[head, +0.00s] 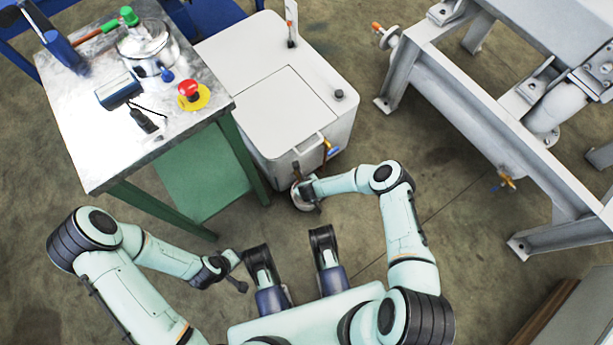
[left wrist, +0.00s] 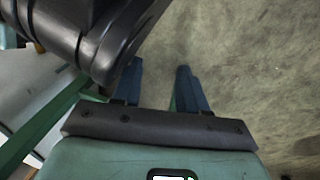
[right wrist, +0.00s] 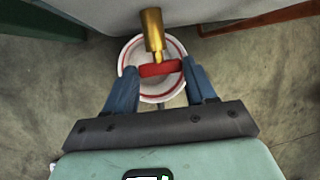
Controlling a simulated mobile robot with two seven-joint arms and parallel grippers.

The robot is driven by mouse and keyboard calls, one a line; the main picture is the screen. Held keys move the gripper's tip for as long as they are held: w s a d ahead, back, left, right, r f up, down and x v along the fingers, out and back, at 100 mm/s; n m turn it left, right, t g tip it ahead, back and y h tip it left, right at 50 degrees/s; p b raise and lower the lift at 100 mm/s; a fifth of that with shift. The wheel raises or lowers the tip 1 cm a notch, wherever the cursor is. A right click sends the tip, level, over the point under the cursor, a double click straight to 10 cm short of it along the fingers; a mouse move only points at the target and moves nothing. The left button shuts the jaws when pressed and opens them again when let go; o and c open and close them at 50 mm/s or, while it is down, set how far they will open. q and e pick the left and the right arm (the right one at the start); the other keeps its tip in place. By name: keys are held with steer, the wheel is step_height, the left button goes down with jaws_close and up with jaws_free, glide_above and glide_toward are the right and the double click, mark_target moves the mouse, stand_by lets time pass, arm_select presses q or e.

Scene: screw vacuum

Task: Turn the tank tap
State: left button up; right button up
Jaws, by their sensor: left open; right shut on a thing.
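The white tank (head: 285,90) stands on the floor in the upper middle of the head view. Its brass tap (right wrist: 152,35) with a red handle (right wrist: 160,69) shows in the right wrist view. My right gripper (right wrist: 161,84) is shut on the red handle, one finger at each end. In the head view, my right gripper (head: 304,190) is low at the tank's front, where the wrist largely hides the tap. My left gripper (head: 238,271) is open and empty near my base, and it shows with fingers apart in the left wrist view (left wrist: 158,82).
A white bucket with red rings (right wrist: 175,50) sits below the tap. A metal-topped workbench (head: 85,140) with a red emergency button (head: 189,90) stands left of the tank. A grey steel frame (head: 465,105) stands right. Floor between is clear.

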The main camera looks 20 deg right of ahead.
arm_select(q)
steer(key=shift+w+d+r+t, duration=0.1)
steer(key=shift+w+r+t, duration=0.2)
steer(key=shift+w+r, duration=0.45)
arm_select(e)
steer(key=shift+s+a+f+n+t+h, duration=0.1)
steer(key=shift+a+n+t+h, duration=0.15)
steer(key=shift+h, duration=0.4)
steer(key=shift+s+a+f+n+t+h, duration=0.15)
steer(key=shift+t+h, duration=0.2)
steer(key=shift+h, duration=0.3)
arm_select(q)
steer(key=shift+f, duration=0.1)
arm_select(e)
steer(key=shift+w+d, duration=0.1)
steer(key=o, duration=1)
steer(key=shift+o, duration=0.2)
steer(key=shift+r, duration=0.1)
